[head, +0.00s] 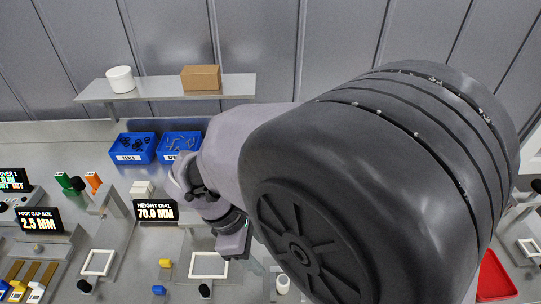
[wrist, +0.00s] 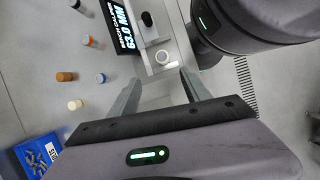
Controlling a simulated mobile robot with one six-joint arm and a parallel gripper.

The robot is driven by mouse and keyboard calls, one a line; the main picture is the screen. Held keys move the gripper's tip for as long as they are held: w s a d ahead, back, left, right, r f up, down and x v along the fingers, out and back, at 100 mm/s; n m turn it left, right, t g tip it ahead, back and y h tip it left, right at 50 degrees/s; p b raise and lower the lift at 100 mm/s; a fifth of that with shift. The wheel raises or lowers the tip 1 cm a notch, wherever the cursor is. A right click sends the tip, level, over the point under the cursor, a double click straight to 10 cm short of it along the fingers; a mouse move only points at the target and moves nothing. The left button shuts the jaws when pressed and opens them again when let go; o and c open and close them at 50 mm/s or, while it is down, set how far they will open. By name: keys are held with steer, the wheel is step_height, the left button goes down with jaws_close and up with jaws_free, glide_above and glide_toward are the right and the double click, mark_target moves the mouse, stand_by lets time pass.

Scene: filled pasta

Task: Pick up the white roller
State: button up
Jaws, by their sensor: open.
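A second pale, cream-white roller (wrist: 75,104) stands on the bench at the left of that view. I cannot tell for sure which is the white roller. In the head view a white cylinder (head: 283,284) stands near the bottom middle, right of my gripper and partly beside my arm. My gripper (wrist: 162,80) is open and nothing is between its fingers. In the head view my gripper (head: 242,247) points down over the bench, with its fingertips hard to make out.
The dark display (wrist: 124,27) stands near the white piece. A shelf (head: 170,88) runs along the wall.

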mark_target(280, 278)
steer(key=b+x, duration=0.5)
steer(key=x, duration=0.7)
steer(key=shift+s+f, duration=0.15)
steer(key=shift+f, duration=0.05)
steer(key=b+x, duration=0.1)
steer(key=x, duration=0.1)
steer(key=b+x, duration=0.2)
steer(key=x, duration=0.1)
steer(key=shift+s+d+f, duration=0.15)
steer(key=shift+s+d, duration=0.05)
steer(key=shift+d, duration=0.2)
jaws_close()
